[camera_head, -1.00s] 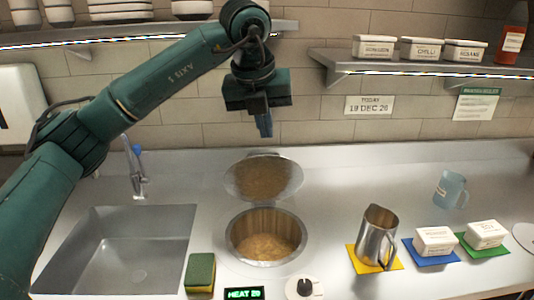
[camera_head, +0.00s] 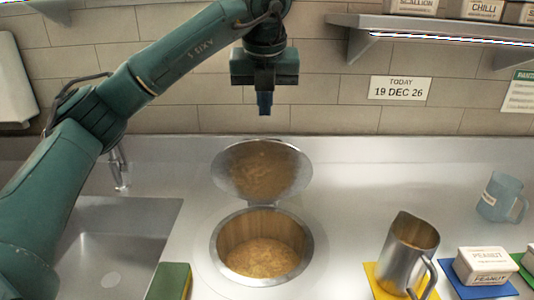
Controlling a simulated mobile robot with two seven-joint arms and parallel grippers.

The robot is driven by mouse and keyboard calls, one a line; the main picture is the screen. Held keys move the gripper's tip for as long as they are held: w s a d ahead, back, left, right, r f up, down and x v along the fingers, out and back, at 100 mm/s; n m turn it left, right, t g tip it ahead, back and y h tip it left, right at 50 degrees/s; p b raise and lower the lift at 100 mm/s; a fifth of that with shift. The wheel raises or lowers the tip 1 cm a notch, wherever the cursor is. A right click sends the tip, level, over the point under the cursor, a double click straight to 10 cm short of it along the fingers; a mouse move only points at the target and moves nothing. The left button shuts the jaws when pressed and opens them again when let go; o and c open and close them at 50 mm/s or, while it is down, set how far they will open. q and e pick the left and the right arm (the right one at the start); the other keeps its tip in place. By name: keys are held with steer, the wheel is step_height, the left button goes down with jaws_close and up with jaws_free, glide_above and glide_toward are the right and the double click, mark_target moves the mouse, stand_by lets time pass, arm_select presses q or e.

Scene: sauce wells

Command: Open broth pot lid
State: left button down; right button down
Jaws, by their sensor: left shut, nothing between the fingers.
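The broth pot (camera_head: 262,258) is a round well sunk in the steel counter, with brownish broth showing inside. Its round metal lid (camera_head: 262,168) stands tilted up at the back of the well, and its shiny underside reflects the broth. My left gripper (camera_head: 264,108) hangs above and behind the raised lid, in front of the tiled wall. Its fingers point down and are shut, with nothing between them. It is apart from the lid. My right gripper is not in view.
A steel pitcher (camera_head: 410,245) stands on a yellow mat (camera_head: 376,283) at right. A white box (camera_head: 482,264) sits on a blue mat (camera_head: 462,291). A bluish jug (camera_head: 500,197) is farther back. A sponge (camera_head: 170,282) lies beside the sink (camera_head: 110,250). A shelf (camera_head: 430,30) juts out above.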

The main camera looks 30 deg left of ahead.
mark_target(265, 140)
arm_select(q)
steer(key=shift+w+a+f, duration=0.1)
steer(key=shift+w+f, duration=0.1)
steer(key=shift+f, duration=0.45)
steer(key=p+x, duration=0.1)
steer(key=x, duration=0.8)
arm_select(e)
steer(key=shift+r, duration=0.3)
arm_select(q)
steer(key=w+a+p, duration=0.3)
steer(key=w+a, duration=0.1)
steer(key=w, duration=0.5)
steer(key=shift+a+f, duration=0.2)
steer(key=shift+f, duration=0.1)
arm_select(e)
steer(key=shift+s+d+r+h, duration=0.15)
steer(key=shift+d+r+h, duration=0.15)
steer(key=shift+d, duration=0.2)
arm_select(q)
steer(key=shift+r, duration=0.1)
